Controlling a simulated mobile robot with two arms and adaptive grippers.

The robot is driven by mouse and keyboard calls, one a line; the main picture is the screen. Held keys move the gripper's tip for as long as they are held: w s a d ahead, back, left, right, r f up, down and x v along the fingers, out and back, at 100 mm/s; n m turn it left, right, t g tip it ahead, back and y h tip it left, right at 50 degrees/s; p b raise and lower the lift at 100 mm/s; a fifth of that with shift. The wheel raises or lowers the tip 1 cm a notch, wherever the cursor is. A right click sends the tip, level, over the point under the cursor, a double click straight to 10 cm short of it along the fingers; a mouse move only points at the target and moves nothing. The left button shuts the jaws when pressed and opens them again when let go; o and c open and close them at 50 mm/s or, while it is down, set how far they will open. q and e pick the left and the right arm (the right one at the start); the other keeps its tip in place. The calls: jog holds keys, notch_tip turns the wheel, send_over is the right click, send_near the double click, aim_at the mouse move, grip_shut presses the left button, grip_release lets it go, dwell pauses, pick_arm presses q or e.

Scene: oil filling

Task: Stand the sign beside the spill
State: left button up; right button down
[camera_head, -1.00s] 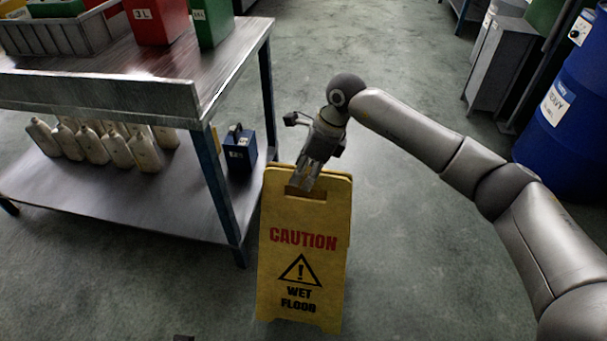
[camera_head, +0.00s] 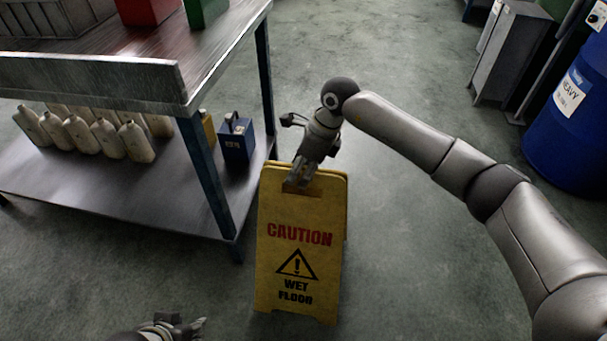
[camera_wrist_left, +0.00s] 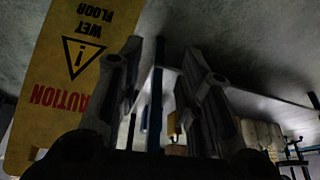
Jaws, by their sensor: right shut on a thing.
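The yellow caution wet-floor sign (camera_head: 296,262) stands upright in the middle of the head view, right of the workbench. My right gripper (camera_head: 298,180) is shut on the sign's top edge at the handle slot. Whether the sign's feet bear on the floor is hard to tell. My left gripper (camera_head: 190,328) shows at the bottom edge of the head view, left of and apart from the sign. In the left wrist view its fingers (camera_wrist_left: 160,80) are spread with nothing between them, and the sign (camera_wrist_left: 75,70) shows upside down at the left. No spill can be made out.
The workbench (camera_head: 100,80) stands at the left, its leg (camera_head: 210,175) close to the sign. Its lower shelf holds several cream bottles (camera_head: 85,135) and a blue can (camera_head: 236,138). A blue barrel (camera_head: 570,130) stands at the right. The floor behind the sign is clear.

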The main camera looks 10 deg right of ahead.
pick_arm(q)
jog(key=shift+w+d+r+t+h, duration=0.1)
jog(key=shift+w+d+r+t, duration=0.25)
jog(key=shift+w, duration=0.4)
jog(key=shift+w+d+r+t+h, duration=0.15)
jog(key=shift+w+d+t, duration=0.3)
jog(key=shift+w, duration=0.35)
jog(key=shift+w+d+r+t+h, duration=0.1)
jog(key=shift+w+d+r+t, duration=0.15)
jog(key=shift+w+t, duration=0.4)
pick_arm(e)
jog(key=shift+f, duration=0.6)
pick_arm(q)
jog(key=shift+w, duration=0.2)
jog(key=shift+r, duration=0.1)
pick_arm(e)
jog(key=c, duration=0.9)
grip_release()
jog(key=shift+s+f, duration=0.15)
